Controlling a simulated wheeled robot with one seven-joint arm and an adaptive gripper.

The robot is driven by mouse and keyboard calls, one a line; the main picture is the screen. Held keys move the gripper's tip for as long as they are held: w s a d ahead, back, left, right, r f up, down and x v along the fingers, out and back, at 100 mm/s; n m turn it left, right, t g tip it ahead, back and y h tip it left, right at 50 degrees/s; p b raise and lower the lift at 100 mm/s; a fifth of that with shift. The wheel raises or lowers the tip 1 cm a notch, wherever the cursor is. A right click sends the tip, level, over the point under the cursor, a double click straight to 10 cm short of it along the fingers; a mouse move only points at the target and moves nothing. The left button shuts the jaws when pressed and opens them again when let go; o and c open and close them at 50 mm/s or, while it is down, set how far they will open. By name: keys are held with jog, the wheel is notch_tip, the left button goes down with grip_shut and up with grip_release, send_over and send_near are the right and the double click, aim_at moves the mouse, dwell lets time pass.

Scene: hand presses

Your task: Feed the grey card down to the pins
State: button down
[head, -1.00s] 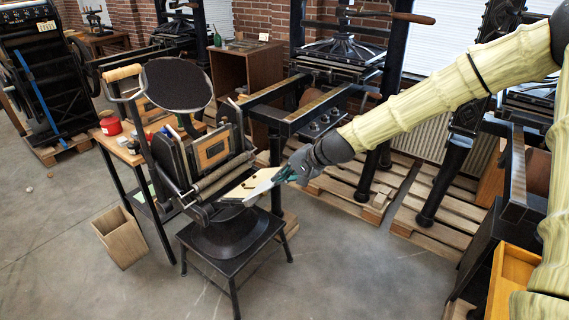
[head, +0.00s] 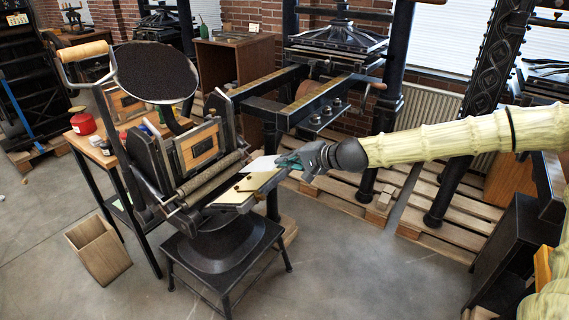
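The pale grey card (head: 261,164) extends leftward from my gripper (head: 287,162), which looks shut on its right edge. The card is level with the upper right end of the small press's cream board (head: 232,197). From this view I cannot tell whether it touches the board or hovers over it. Small dark marks (head: 240,188) show on the board; they may be the pins, but they are too small to tell. The card's far left edge lies close to the press rollers (head: 212,175).
The press has a round black ink disc (head: 155,72) and a wooden-handled lever (head: 84,51), and stands on a black stool (head: 225,245). A wooden bin (head: 98,250) and a side table (head: 92,146) are at left. Larger presses stand behind.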

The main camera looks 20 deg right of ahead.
jog(key=shift+f+b, duration=0.5)
jog(key=shift+f, duration=0.1)
jog(key=b, duration=0.5)
send_near(271, 182)
jog(key=shift+w+a, duration=1.05)
jog(key=shift+w, duration=0.35)
jog(key=shift+w+a+f+b, duration=0.15)
jog(key=shift+f+b, duration=0.1)
jog(key=shift+f, duration=0.2)
jog(key=shift+w+a+f+b, duration=0.15)
jog(key=shift+f+b, duration=0.1)
jog(key=shift+f, duration=0.2)
jog(key=shift+b+x, duration=0.65)
jog(key=shift+x, duration=0.15)
jog(key=shift+s+f, duration=0.1)
jog(key=c, duration=1.6)
grip_release()
jog(key=shift+o, duration=0.2)
jog(key=shift+c, duration=0.4)
